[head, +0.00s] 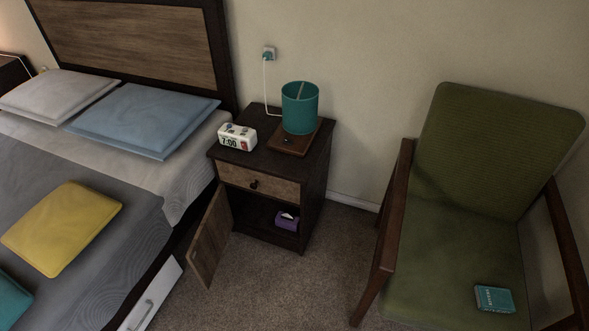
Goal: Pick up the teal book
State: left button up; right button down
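A small teal book (494,299) lies flat on the green seat of the armchair at the lower right of the head view. Its cover carries light lettering along one side. Nothing lies on top of it. Neither of my grippers shows in the head view.
The green armchair (495,150) has wooden armrests (391,220) on both sides of the seat. A nightstand (318,170) with an open lower door (210,236) bears a teal lamp (300,108) and a clock (237,136). A bed (110,235) fills the left. Carpet (290,290) lies clear between.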

aim_at(498, 300)
jog(key=z, duration=1.95)
